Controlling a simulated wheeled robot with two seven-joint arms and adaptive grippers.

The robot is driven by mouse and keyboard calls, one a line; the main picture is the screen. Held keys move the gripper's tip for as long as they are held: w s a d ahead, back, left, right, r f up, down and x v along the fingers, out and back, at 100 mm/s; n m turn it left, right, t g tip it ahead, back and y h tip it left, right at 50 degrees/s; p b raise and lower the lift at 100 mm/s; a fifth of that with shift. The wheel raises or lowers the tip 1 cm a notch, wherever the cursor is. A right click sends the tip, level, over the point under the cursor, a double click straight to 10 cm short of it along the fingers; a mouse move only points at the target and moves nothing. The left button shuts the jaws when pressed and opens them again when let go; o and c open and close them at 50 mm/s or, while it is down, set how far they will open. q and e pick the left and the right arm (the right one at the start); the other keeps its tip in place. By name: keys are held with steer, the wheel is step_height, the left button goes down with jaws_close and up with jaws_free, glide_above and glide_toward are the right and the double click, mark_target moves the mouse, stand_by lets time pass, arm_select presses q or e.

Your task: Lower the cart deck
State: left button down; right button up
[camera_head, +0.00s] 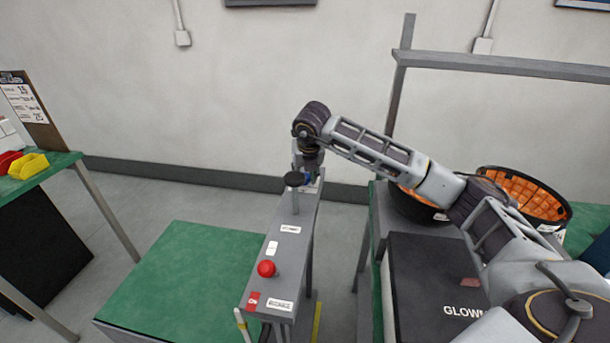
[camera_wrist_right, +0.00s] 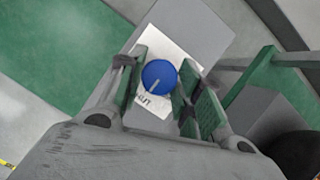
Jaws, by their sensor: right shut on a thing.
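The cart deck (camera_head: 185,275) is a flat green surface at the lower left of the head view, left of a narrow grey control panel (camera_head: 262,292). Its green also shows in the right wrist view (camera_wrist_right: 60,50). My right gripper (camera_head: 308,174) reaches down to the far end of the panel. In the right wrist view its green-padded fingers (camera_wrist_right: 163,80) are closed around a round blue knob (camera_wrist_right: 159,75) with a pale line on it. A white label lies under the knob, partly covered. My left gripper is not in view.
A black box (camera_head: 430,270) and orange-lined bowls (camera_head: 525,193) stand right.

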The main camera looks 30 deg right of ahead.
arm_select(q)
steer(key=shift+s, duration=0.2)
arm_select(e)
steer(key=o, duration=1)
steer(key=shift+r, duration=0.1)
steer(key=shift+s+a+r, duration=0.1)
steer(key=shift+s+r, duration=0.1)
steer(key=shift+r, duration=0.3)
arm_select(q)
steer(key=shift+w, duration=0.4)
arm_select(e)
steer(key=v, duration=1)
steer(key=shift+s+r, duration=0.25)
steer(key=shift+r, duration=0.05)
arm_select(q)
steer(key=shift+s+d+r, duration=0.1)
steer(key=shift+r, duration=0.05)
arm_select(e)
steer(key=shift+r, duration=0.15)
